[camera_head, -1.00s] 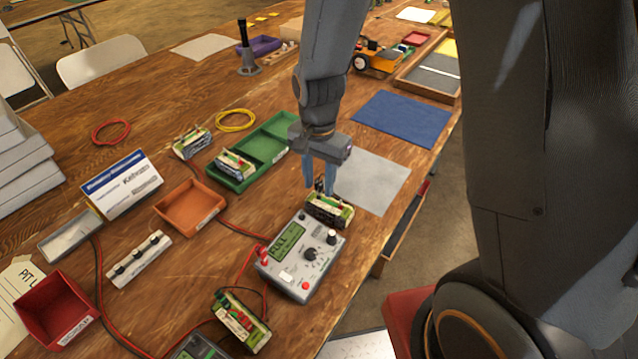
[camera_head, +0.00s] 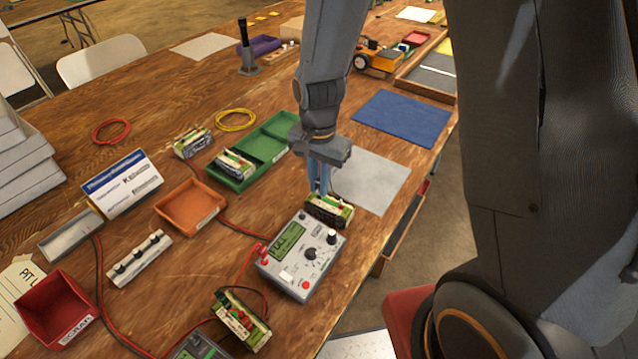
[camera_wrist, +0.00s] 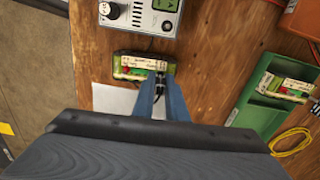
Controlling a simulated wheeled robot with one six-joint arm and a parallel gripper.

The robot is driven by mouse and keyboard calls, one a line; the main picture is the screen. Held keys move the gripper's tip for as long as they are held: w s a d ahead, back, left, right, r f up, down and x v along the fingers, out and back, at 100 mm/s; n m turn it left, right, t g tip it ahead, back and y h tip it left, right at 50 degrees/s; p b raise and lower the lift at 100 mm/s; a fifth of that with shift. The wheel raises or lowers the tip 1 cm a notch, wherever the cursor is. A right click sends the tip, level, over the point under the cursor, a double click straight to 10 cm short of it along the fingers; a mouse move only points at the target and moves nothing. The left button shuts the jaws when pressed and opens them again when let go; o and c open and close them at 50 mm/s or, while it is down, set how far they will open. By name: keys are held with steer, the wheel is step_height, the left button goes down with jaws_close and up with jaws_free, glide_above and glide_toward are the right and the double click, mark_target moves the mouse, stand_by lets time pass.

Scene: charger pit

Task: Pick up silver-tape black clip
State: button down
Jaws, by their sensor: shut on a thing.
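My gripper (camera_head: 319,180) points down with its blue fingers closed together at the green and black battery pack (camera_head: 330,210) beside the grey meter. The wrist view shows the fingertips (camera_wrist: 158,82) meeting at the edge of the same pack (camera_wrist: 135,66). The fingers are shut on a small dark piece there, which I take to be the black clip (camera_wrist: 159,83). The fingers mostly cover it, and its silver tape is too small to make out. The pack sits on the table, and the clip appears still at the pack's edge.
The grey meter (camera_head: 301,256) stands just in front of the pack. A green tray (camera_head: 268,146) with another pack (camera_head: 234,163) lies to the left. A grey sheet (camera_head: 374,181) and a blue mat (camera_head: 403,118) lie flat to the right. Red leads run across the table.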

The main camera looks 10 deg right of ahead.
mark_target(318, 180)
step_height(318, 180, up, 9)
steer(key=shift+r+b, duration=0.15)
steer(key=shift+b, duration=0.4)
steer(key=shift+r, duration=0.3)
steer(key=shift+s+a+p, duration=0.15)
steer(key=shift+p, duration=0.4)
steer(key=s+a, duration=0.1)
steer(key=s, duration=0.1)
steer(key=s+a+f+p, duration=0.1)
steer(key=a, duration=0.1)
steer(key=s+a+p, duration=0.1)
steer(key=s+a, duration=0.1)
steer(key=shift+s+f, duration=0.3)
steer(key=shift+s, duration=0.05)
steer(key=shift+f, duration=0.1)
steer(key=shift+f+b, duration=1.5)
steer(key=shift+f, duration=1.9)
